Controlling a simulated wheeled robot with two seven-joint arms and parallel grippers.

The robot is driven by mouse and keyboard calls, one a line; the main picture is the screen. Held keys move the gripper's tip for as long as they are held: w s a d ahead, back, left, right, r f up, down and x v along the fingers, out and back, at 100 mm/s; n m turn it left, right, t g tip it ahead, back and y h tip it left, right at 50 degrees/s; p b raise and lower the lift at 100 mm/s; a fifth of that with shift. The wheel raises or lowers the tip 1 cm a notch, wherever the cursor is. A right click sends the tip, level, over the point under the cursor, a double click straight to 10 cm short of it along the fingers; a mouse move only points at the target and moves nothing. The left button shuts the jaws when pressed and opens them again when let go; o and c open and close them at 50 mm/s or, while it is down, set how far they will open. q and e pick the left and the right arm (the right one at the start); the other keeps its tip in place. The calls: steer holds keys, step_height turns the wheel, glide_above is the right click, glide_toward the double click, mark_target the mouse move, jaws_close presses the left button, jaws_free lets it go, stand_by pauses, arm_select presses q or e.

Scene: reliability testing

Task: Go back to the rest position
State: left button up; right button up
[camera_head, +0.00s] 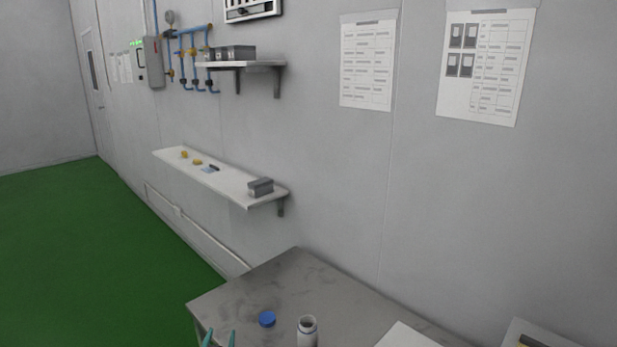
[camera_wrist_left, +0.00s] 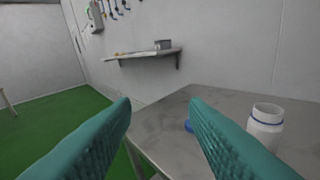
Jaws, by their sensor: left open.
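My left gripper (camera_head: 219,338) shows at the bottom edge of the head view, only its teal fingertips visible, near the table's left front side. In the left wrist view my left gripper (camera_wrist_left: 160,112) has its two teal fingers spread apart with nothing between them. My right gripper is in neither view. A grey metal table (camera_head: 240,296) stands below the wall. A blue cap (camera_head: 267,319) lies on it, and an open white bottle (camera_head: 307,332) stands upright to the right of the cap.
A white wall shelf (camera_head: 225,184) holds a grey box (camera_head: 260,187) and small yellow items. A higher shelf (camera_head: 245,65) carries dark boxes. White sheet-like objects are at the table's right. The green floor (camera_head: 80,240) is open at left.

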arm_select(q)
steer(key=s+a+f+n+g+y, duration=0.1)
steer(key=s+a+f+g, duration=0.15)
steer(key=s, duration=0.65)
steer(key=s+a+f+n+g+y, duration=0.1)
steer(key=s+a+f+g, duration=0.2)
steer(key=s, duration=0.6)
steer(key=s+d+r+m+g+h, duration=0.1)
steer(key=s+d+m+g+h, duration=0.2)
steer(key=s, duration=0.7)
steer(key=s+d+g, duration=0.2)
steer(key=s+g, duration=0.3)
steer(key=s, duration=0.5)
step_height(320, 180, down, 28)
steer(key=s+g, duration=0.1)
steer(key=s, duration=0.1)
steer(key=s+a+f+g, duration=0.1)
steer(key=s+a+f, duration=0.1)
steer(key=s+f, duration=1.2)
steer(key=shift+s+a+m, duration=0.25)
steer(key=shift+s+m, duration=0.05)
steer(key=shift+s, duration=0.5)
steer(key=shift+f, duration=0.1)
